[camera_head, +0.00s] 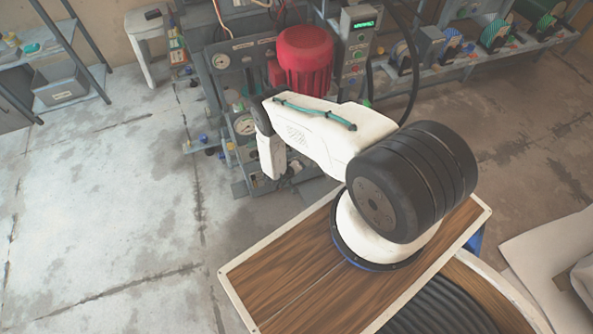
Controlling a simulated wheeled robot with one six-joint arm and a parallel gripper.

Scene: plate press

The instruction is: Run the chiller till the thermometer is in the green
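The machine (232,85) stands beyond my arm, with a red motor (304,55) on top. A grey control box (354,60) with a lit green display (364,24) and small buttons stands right of the motor. Round white dials show on the machine's front, one at the upper left (221,61) and one lower down (244,125). Their needles and coloured zones are too small to read, and I cannot tell which is the thermometer. My white arm reaches toward the machine and covers part of its front. My gripper's fingers do not show.
A shelf rack (62,75) with a grey bin stands at the far left, beside a pale stool (150,42). A bench (470,62) with several coloured reels runs along the back right. The concrete floor (105,215) at left is clear.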

